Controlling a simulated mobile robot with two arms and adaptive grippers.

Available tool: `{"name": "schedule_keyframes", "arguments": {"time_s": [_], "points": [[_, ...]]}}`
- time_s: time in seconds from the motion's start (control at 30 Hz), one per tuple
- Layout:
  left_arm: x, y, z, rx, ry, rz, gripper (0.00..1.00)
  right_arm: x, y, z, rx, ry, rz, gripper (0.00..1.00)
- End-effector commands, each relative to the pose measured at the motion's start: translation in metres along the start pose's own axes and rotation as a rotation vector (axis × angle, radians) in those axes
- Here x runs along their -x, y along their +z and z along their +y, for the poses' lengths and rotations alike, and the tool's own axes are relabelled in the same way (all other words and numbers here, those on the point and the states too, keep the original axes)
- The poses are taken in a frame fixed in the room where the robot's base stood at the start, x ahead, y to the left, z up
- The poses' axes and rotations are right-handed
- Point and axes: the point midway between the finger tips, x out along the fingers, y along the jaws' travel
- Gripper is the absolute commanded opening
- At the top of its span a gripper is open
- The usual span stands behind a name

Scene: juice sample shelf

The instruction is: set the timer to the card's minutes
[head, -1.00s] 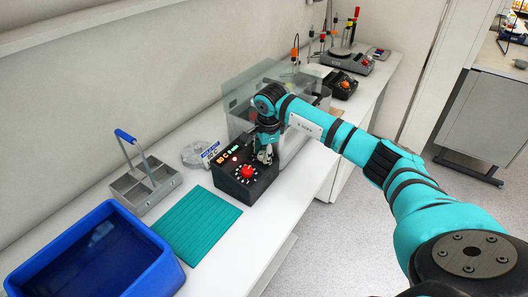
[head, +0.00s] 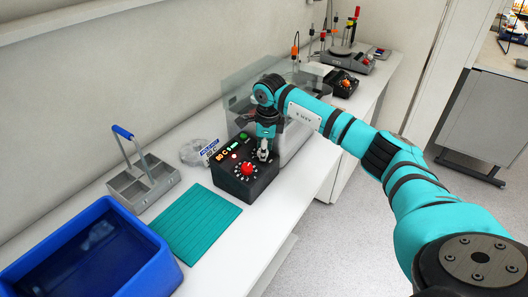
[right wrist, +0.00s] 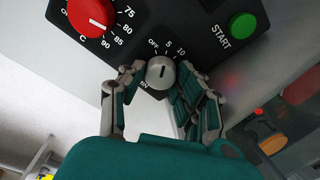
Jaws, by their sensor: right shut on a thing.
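The black control box (head: 262,187) stands on the bench with a red temperature knob (head: 246,169) and a lit display (head: 222,154). My right gripper (head: 263,155) reaches down over the box. In the right wrist view its two fingers are shut around the grey timer knob (right wrist: 161,72), one finger on each side. The dial shows OFF, 5 and 10 along its upper edge. The knob's dark line stands nearly upright, near OFF and 5; I cannot tell its exact setting. A small card (head: 208,148) stands behind the box, its print too small to read. My left gripper is not in view.
The green START button (right wrist: 242,25) sits right of the timer knob in the wrist view. A clear shield (head: 240,98) stands behind the box. A teal mat (head: 196,222), a blue tub (head: 160,262) and a grey caddy (head: 130,188) are to the left.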

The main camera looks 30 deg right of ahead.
Motion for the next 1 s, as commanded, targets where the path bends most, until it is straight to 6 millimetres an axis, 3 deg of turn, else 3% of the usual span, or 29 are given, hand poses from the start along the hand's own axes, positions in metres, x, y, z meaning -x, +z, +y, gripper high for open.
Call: {"name": "schedule_keyframes", "arguments": {"time_s": [0.5,1.0], "points": [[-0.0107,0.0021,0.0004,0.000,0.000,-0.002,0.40,0.0008,-0.0002,-0.0014,-0.418,0.059,-0.001,0.00],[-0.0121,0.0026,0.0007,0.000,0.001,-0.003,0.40,0.0014,-0.0003,-0.0017,-0.560,0.080,-0.002,0.00]]}}
